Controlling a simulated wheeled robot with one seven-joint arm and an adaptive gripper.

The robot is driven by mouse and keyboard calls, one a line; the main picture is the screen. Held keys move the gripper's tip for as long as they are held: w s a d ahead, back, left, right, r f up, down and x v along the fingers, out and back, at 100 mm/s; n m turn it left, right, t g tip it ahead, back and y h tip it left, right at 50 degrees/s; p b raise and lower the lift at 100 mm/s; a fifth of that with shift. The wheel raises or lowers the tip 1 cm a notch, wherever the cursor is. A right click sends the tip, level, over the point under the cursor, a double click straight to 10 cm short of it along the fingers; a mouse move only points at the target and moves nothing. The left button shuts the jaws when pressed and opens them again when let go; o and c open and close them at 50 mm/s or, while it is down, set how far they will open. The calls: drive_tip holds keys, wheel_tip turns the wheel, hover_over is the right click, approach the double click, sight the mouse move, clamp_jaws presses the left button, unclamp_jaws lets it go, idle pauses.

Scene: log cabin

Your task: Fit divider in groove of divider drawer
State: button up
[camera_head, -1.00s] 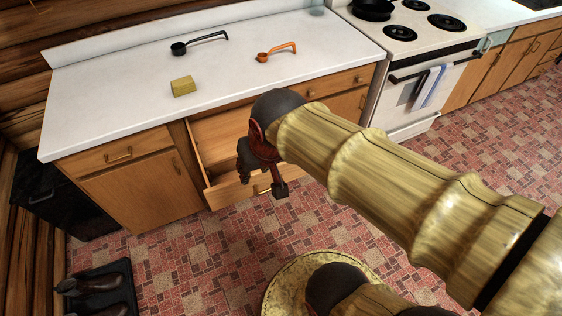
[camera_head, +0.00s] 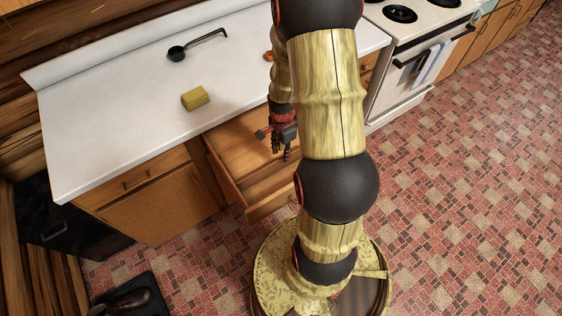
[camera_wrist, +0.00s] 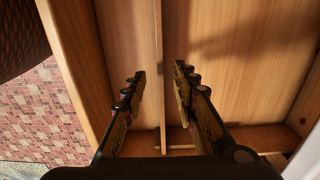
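The open wooden drawer (camera_head: 272,204) is pulled out below the counter; my arm hides its right part. In the wrist view its left wall (camera_wrist: 76,62) and grooved end wall (camera_wrist: 258,140) show. A thin wooden divider (camera_wrist: 159,30) runs lengthwise inside the drawer. I cannot tell how fully it sits in a groove. My gripper (camera_wrist: 160,72) is open, with one finger on each side of the divider and visible gaps between. In the head view my gripper (camera_head: 284,146) points down over the drawer.
A yellow block (camera_head: 195,98) and a black ladle (camera_head: 195,45) lie on the white counter (camera_head: 110,110). An orange utensil is mostly hidden by my arm. A stove (camera_head: 412,60) stands right. The tiled floor (camera_head: 470,180) is clear on the right.

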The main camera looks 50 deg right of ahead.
sight(281, 162)
wheel_tip(281, 162, down, 8)
drive_tip(key=shift+w+a+r+b, duration=0.1)
drive_tip(key=shift+r+b, duration=0.1)
drive_tip(key=shift+b, duration=0.95)
clamp_jaws()
drive_tip(key=shift+r, duration=0.1)
